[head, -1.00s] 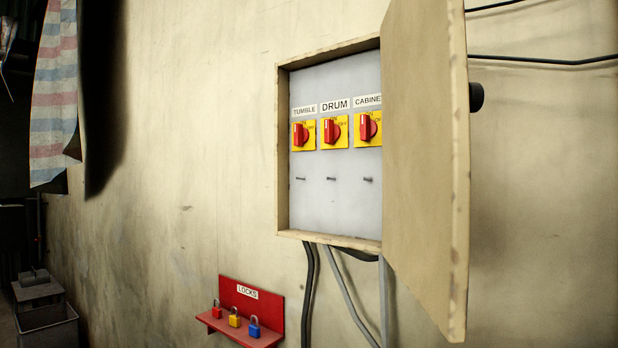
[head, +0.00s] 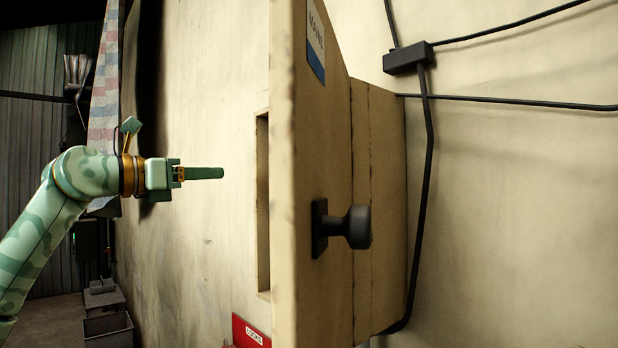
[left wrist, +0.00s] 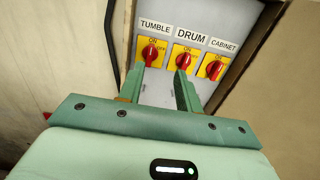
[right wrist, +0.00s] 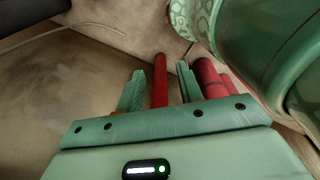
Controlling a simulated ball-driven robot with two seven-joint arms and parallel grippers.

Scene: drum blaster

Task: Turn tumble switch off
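The tumble switch (left wrist: 150,53), a red knob on a yellow plate, shows in the left wrist view under the TUMBLE label, its handle roughly upright. The drum switch (left wrist: 183,61) and cabinet switch (left wrist: 214,68) sit to its right. My left gripper (left wrist: 161,80) is open and empty, pointing at the panel, its left finger just below the tumble switch. In the head view my left gripper (head: 203,173) is left of the cabinet (head: 263,200), whose open door (head: 310,190) hides the switches. My right gripper (right wrist: 161,80) is open, with red bars beyond its fingers.
The door carries a black knob (head: 352,227) and stands between the head camera and the panel. A red locks board (head: 250,334) is low on the wall. Cables run on the wall to the right. The wall left of the cabinet is clear.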

